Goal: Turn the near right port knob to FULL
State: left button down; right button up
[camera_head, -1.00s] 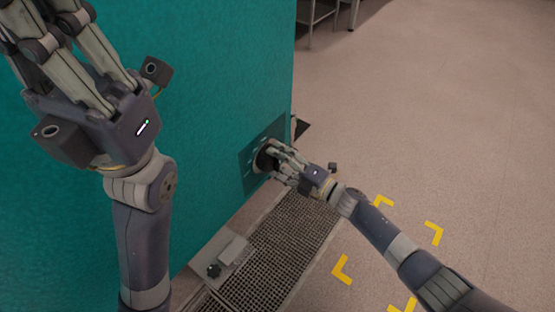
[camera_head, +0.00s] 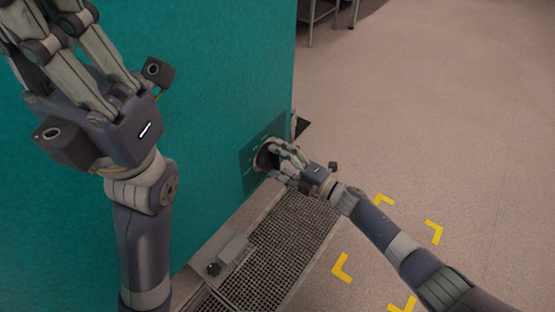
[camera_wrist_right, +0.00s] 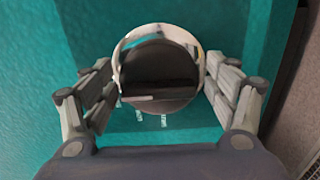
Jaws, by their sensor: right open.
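The port knob (camera_head: 265,157) is a dark round knob on a dark teal plate (camera_head: 247,172) with pale marks, low on the teal chamber wall. In the right wrist view the knob (camera_wrist_right: 158,80) shows a pale ring around it and a bar across its face. My right gripper (camera_head: 277,155) is at the knob; in the wrist view its fingers (camera_wrist_right: 160,88) stand apart on both sides of it. I cannot tell whether they touch it. My left gripper (camera_head: 60,30) is raised in front of the wall at the upper left, its fingertips partly cut off by the frame.
A dark grating (camera_head: 285,235) runs along the wall's foot. A small grey box with a black knob (camera_head: 226,258) sits at its near end. Yellow corner marks (camera_head: 341,268) lie on the open floor to the right. A metal rack (camera_head: 325,12) stands at the back.

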jog(key=v, duration=1.1)
jog(key=shift+s+d, duration=0.25)
jog(key=shift+d, duration=0.05)
